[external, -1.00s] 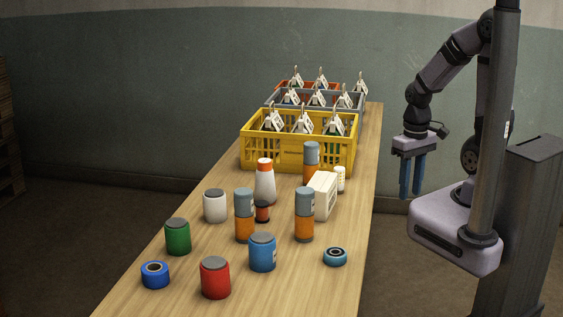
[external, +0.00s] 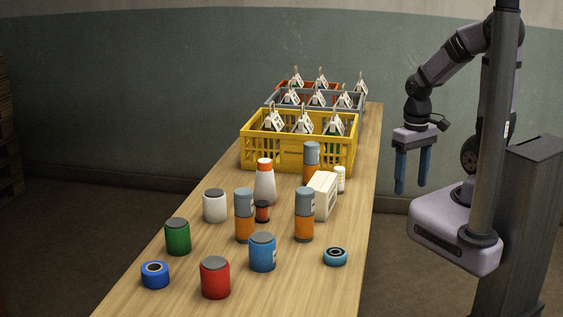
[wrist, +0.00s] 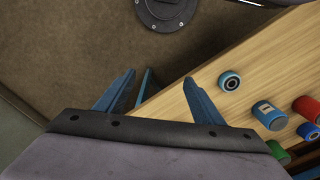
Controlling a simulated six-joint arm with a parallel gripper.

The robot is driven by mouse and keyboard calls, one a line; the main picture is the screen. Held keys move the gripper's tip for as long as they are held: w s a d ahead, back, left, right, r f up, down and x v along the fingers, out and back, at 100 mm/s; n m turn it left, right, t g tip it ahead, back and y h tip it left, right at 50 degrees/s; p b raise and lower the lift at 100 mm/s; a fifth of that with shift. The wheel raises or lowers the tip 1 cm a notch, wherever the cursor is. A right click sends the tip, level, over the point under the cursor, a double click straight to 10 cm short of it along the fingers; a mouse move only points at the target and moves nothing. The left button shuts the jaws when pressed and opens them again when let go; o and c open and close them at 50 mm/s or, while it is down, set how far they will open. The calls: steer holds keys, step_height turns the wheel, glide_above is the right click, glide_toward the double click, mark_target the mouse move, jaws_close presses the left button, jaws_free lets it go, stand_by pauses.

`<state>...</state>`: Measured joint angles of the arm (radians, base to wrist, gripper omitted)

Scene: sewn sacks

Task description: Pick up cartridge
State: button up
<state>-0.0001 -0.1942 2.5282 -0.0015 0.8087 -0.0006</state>
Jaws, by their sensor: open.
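My gripper (external: 412,189) hangs off the right side of the table, its blue fingers apart and empty. In the wrist view its fingers (wrist: 159,78) are spread over the floor and table edge. Several upright grey-topped orange cylinders look like cartridges: one at the front right (external: 304,215), one left of it (external: 244,216), and one farther back (external: 311,163) by the yellow crate. The last is partly hidden by a white box. None touches my gripper, and I cannot pick out any of them in the wrist view.
The table (external: 215,181) also holds a white box (external: 324,194), a white bottle (external: 265,185), red (external: 215,278), green (external: 178,237) and blue (external: 262,252) cans, and a blue ring (external: 335,257). A yellow crate (external: 298,155) with tagged sacks stands behind.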

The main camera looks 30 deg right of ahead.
step_height(320, 180, up, 3)
steer(key=m+t+h+b, duration=0.2)
steer(key=t+h+b, duration=0.2)
steer(key=t+b, duration=1.35)
glide_above(308, 198)
steer(key=s, duration=0.1)
steer(key=shift+m, duration=0.3)
step_height(308, 198, down, 9)
steer(key=shift+p, duration=0.4)
steer(key=shift+p+x, duration=0.6)
steer(key=shift+x, duration=3.15)
steer(key=shift+a+f, duration=0.1)
steer(key=shift+f, duration=0.05)
jaws_close()
